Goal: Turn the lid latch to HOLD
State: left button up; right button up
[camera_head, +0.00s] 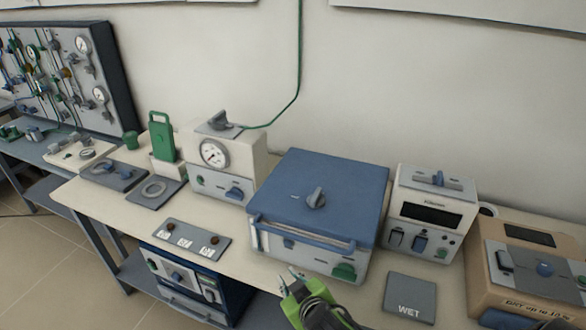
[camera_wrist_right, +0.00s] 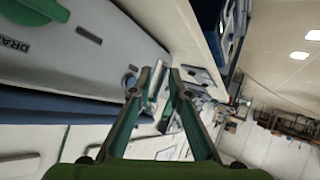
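A wide bench unit with a flat blue lid (camera_head: 345,172) stands in the middle of the bench, and the lid is down. A grey-blue turn knob (camera_head: 316,197), which looks like the lid latch, sits on top of the lid. Any marking by it is too small to read. My right gripper (camera_head: 287,277) is in front of the unit's lower front edge, below and apart from the knob. Its fingertips are apart and empty, also in the right wrist view (camera_wrist_right: 158,76). My left gripper is not in view.
A blue bar handle (camera_head: 300,236) crosses the unit's front, above a green knob (camera_head: 344,271). That knob also shows in the wrist view (camera_wrist_right: 30,22), with partly cut-off lettering. A gauge box (camera_head: 226,160) stands left; a white instrument (camera_head: 432,210) and "WET" plate (camera_head: 410,296) lie right.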

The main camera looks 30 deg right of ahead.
jog(key=w+a+r+n+t+y, duration=0.3)
jog(key=a+r, duration=0.1)
jog(key=r, duration=0.5)
jog(key=w+a+r+n+t+y, duration=0.2)
jog(key=w+a+r+t, duration=0.15)
jog(key=r, duration=0.65)
jog(key=w+a+r+n+t+y, duration=0.2)
jog(key=w+a+r+n+y, duration=0.15)
jog(key=r, duration=0.55)
jog(key=s+a+r+n+g+y+p, duration=0.1)
jog(key=s+a+r+n+g+y, duration=0.2)
jog(key=a+n+g+y, duration=0.4)
jog(key=s+a+r+n+g+y, duration=0.3)
jog(key=a+n+g+y, duration=0.3)
jog(key=n, duration=0.4)
jog(key=m+g+h+p, duration=0.2)
jog(key=g+h, duration=0.2)
jog(key=h, duration=2)
send_near(317, 192)
jog(key=p+x, duration=0.4)
jog(key=x, duration=0.3)
jog(key=shift+d+f, duration=0.1)
jog(key=shift+f, duration=0.1)
jog(key=shift+w+d+f, duration=0.1)
jog(key=shift+f, duration=0.45)
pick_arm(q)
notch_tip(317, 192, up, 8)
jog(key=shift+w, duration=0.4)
